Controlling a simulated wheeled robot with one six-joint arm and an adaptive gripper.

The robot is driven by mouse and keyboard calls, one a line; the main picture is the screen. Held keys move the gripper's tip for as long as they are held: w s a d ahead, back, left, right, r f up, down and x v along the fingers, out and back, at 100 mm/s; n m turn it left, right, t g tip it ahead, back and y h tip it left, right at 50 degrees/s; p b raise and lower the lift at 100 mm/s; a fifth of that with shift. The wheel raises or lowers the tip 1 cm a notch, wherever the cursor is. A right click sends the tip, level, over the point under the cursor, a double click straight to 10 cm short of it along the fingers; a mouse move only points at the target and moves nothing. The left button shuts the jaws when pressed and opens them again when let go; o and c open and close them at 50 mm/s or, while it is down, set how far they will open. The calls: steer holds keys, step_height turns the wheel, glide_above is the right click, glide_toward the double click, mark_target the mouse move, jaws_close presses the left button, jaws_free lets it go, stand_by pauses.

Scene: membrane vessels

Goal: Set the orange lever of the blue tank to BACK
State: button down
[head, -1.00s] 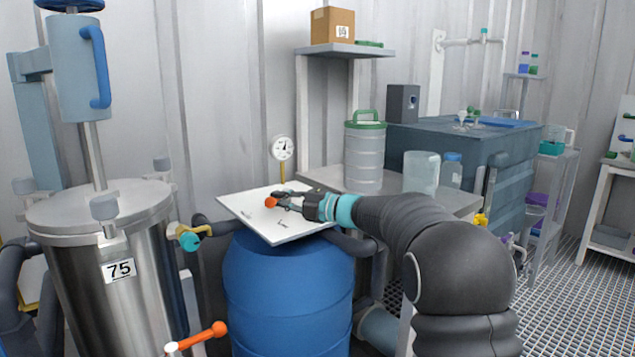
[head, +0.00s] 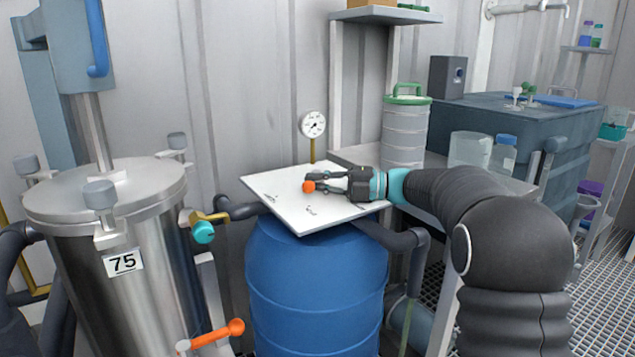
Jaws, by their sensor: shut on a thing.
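The blue tank (head: 315,285) is a blue drum with a tilted white plate (head: 280,190) on top. An orange ball-shaped knob (head: 308,187) shows over the middle of the plate. My gripper (head: 313,182) reaches in from the right, low over the plate, with its dark fingers closed at the knob. The fingers hide the lever's shaft and pivot. Small dark marks show on the plate near its left corner and below the knob, too small to read.
A steel vessel marked 75 (head: 140,290) stands left, with a teal-knobbed valve (head: 204,231) and another orange lever (head: 217,333) low beside it. A pressure gauge (head: 313,124) stands behind the plate. A ribbed canister (head: 404,135) and clear jar (head: 469,149) stand on the right bench.

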steer(key=shift+s+f, duration=0.1)
steer(key=shift+s, duration=0.05)
steer(key=c, duration=1.5)
jaws_free()
steer(key=shift+c, duration=0.2)
steer(key=shift+d, duration=0.2)
steer(key=shift+d, duration=0.1)
steer(key=shift+d, duration=0.3)
steer(key=s+d, duration=0.1)
steer(key=d, duration=1)
steer(key=shift+s, duration=0.1)
